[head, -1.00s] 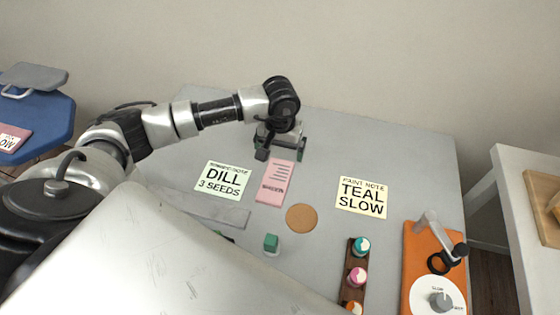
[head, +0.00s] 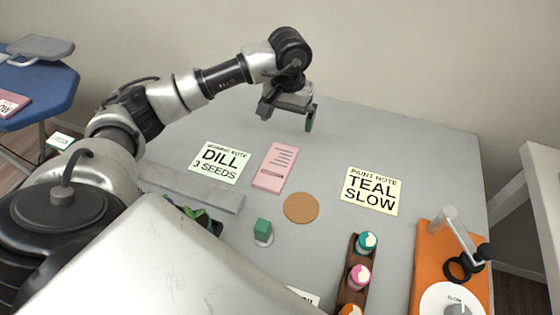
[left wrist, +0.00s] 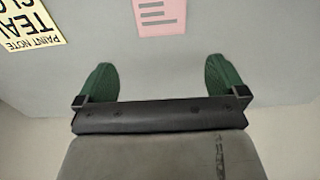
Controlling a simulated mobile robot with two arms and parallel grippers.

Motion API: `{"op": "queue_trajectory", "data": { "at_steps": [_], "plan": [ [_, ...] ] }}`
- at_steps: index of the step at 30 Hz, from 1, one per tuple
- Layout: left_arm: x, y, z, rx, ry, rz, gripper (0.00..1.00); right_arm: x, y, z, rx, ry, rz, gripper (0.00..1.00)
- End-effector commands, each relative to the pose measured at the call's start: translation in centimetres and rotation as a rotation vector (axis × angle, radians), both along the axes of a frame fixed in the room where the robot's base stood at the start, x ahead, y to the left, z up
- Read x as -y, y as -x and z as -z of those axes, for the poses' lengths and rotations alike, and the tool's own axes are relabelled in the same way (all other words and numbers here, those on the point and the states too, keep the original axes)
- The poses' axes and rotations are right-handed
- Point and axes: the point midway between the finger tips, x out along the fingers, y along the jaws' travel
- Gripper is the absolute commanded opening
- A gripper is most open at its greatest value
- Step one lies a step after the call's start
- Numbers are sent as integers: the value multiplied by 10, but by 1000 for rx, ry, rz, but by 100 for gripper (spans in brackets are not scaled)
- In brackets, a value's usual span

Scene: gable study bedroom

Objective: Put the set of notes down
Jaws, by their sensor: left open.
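The set of notes, a pink pad with dark printed lines (head: 274,167), lies flat on the grey table (head: 420,150), between the green-tinted note and the round cork coaster. It also shows upside down, partly cut off, at the top of the left wrist view (left wrist: 160,16). My left gripper (head: 287,117) is open and empty, raised above the table behind the pad and apart from it. Its two green fingertips stand wide apart in the left wrist view (left wrist: 160,70), with only bare table between them. My right gripper is not in view.
A "DILL 3 SEEDS" note (head: 220,162) lies left of the pad, a "TEAL SLOW" note (head: 372,191) to the right. In front are a cork coaster (head: 301,207), a green block (head: 263,228), a wooden rack of paint pots (head: 346,285) and an orange device (head: 428,262). The table's back is clear.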

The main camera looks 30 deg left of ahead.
Motion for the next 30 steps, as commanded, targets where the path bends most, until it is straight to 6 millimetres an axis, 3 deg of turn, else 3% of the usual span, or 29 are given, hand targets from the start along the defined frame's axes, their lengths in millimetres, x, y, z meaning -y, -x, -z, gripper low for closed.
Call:
{"op": "queue_trajectory", "data": {
  "at_steps": [4,10,20,30],
  "plan": [
    [1,1,25,-4,1,0,100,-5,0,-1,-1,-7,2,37],
    [0,1,42,-2,0,0,100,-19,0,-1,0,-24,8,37],
    [-1,3,86,-2,0,-1,100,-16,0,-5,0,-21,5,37],
    [-1,2,92,1,1,0,97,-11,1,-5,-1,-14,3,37]
  ]
}}
